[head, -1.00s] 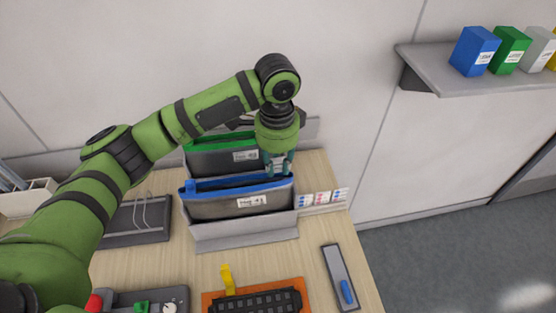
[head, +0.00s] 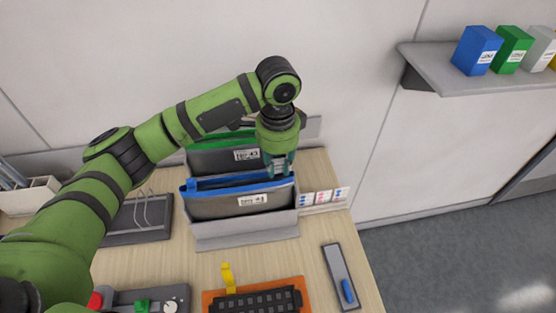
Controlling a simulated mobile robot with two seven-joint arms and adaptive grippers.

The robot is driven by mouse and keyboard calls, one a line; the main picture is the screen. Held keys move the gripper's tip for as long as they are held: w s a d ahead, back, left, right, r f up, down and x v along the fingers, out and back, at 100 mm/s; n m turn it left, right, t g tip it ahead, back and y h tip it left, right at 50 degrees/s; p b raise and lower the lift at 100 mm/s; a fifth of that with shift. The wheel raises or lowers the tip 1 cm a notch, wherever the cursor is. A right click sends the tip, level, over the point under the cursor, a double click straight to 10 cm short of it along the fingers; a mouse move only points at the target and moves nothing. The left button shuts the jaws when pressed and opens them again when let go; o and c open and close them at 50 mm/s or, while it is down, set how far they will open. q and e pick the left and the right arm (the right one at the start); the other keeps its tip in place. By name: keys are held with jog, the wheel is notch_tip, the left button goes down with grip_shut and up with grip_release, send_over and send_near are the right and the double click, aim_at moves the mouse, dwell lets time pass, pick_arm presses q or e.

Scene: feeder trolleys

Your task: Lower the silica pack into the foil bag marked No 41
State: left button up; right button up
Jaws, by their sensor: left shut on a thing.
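The foil bag marked No 41 (head: 240,203) is dark grey with a blue rim and a white label. It stands upright in a light grey holder in the middle of the table. My left gripper (head: 279,170) points down at the right end of this bag's mouth, its fingertips at about the blue rim. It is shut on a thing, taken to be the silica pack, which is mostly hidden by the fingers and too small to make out. My right gripper is not in view.
A similar bag with a green rim (head: 219,158) stands right behind. Small cards (head: 322,196) stand to the right of the holder. An orange tray with a black grid (head: 208,303) and a grey strip with a blue piece (head: 336,267) lie in front. Coloured boxes stand on the wall shelf (head: 425,75).

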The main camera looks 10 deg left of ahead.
aim_at(277, 179)
pick_arm(q)
jog(key=shift+f, duration=0.95)
jog(key=shift+s+f, duration=0.5)
jog(key=shift+f, duration=0.35)
grip_shut()
jog(key=o, duration=1)
grip_release()
jog(key=shift+c, duration=0.2)
jog(key=shift+w+f, duration=0.1)
jog(key=shift+w, duration=0.2)
jog(key=r, duration=0.3)
jog(key=shift+w+a+r, duration=0.1)
jog(key=shift+w+r, duration=0.05)
jog(key=shift+w, duration=0.05)
jog(key=shift+r, duration=1.55)
